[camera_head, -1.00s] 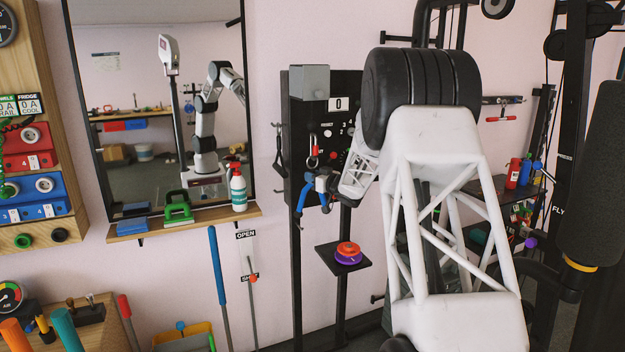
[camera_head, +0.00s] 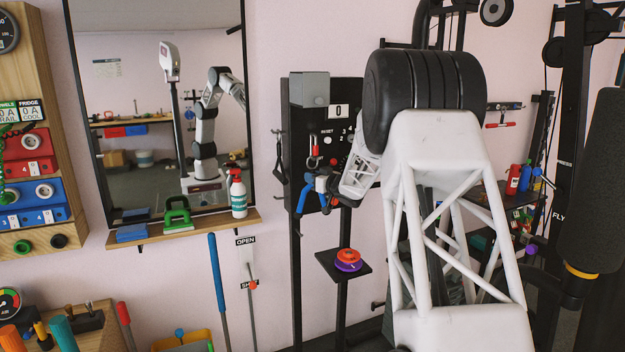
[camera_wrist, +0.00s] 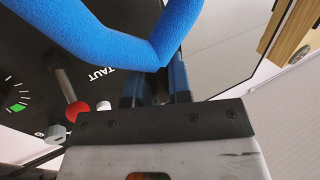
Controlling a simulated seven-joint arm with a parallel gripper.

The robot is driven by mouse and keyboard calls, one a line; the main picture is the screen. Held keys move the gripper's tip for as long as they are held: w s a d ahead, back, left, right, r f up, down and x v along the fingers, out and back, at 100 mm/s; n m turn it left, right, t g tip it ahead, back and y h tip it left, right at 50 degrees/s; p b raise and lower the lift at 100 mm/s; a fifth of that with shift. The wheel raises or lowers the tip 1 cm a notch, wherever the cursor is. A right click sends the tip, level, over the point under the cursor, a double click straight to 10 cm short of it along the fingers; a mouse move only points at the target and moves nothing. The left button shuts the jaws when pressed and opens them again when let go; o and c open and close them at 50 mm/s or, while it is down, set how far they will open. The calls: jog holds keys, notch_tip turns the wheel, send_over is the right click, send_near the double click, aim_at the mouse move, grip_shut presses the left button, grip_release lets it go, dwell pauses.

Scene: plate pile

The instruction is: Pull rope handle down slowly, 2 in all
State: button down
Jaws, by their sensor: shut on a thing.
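The rope handle (camera_head: 300,198) is a bent blue foam grip hanging in front of the black panel in the head view. My gripper (camera_head: 318,182) is at it, at the panel's lower part. In the wrist view, the blue foam handle (camera_wrist: 165,42) shows as a V-shaped bend at the fingertips of my gripper (camera_wrist: 157,85). The gripper is shut on the handle. The exact contact is partly hidden by the fingers, and the rope is not clearly visible. A counter (camera_head: 339,110) on the panel reads 0.
The black panel (camera_head: 296,120) carries knobs and a dark strap hanging at its left. A small shelf below holds red and purple discs (camera_head: 348,260). A mirror (camera_head: 125,170) and a wall ledge (camera_head: 150,232) stand left. A padded black column (camera_head: 598,190) is at right.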

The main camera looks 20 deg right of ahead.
jog(key=shift+r, duration=1.15)
jog(key=shift+r, duration=0.25)
jog(key=shift+f, duration=0.1)
jog(key=shift+f, duration=1.1)
